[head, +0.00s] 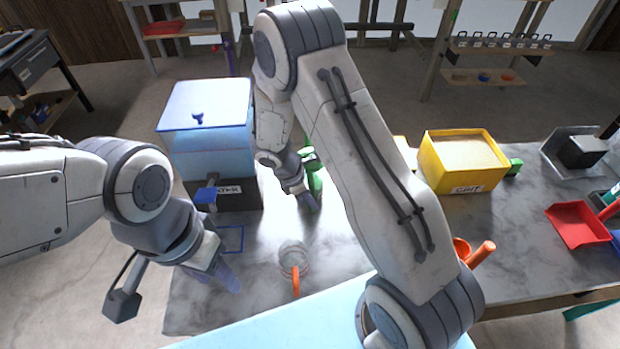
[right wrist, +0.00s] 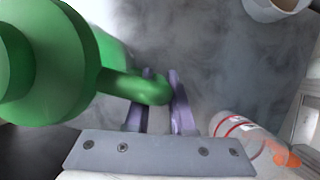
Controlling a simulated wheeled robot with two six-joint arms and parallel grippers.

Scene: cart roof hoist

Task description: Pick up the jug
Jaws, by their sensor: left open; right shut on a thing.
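A green rounded vessel with a hooked handle (right wrist: 60,70) fills the left of the right wrist view. My right gripper (right wrist: 160,80) is shut on its handle, with one purple finger on each side. In the head view the green vessel (head: 315,180) is mostly hidden behind my right arm, and my right gripper (head: 308,202) is beside it. A clear cup-like jug with an orange handle (head: 293,256) stands on the table, apart from both grippers. It also shows in the right wrist view (right wrist: 238,128), with red stripes. My left gripper (head: 228,278) is open and empty over the table's left part.
A blue tank with a lid and tap (head: 210,145) stands at the back left. A blue square outline (head: 231,238) marks the table before it. A yellow box of grit (head: 460,162) is at the back right. An orange-handled tool (head: 481,254) and red dustpan (head: 577,225) lie right.

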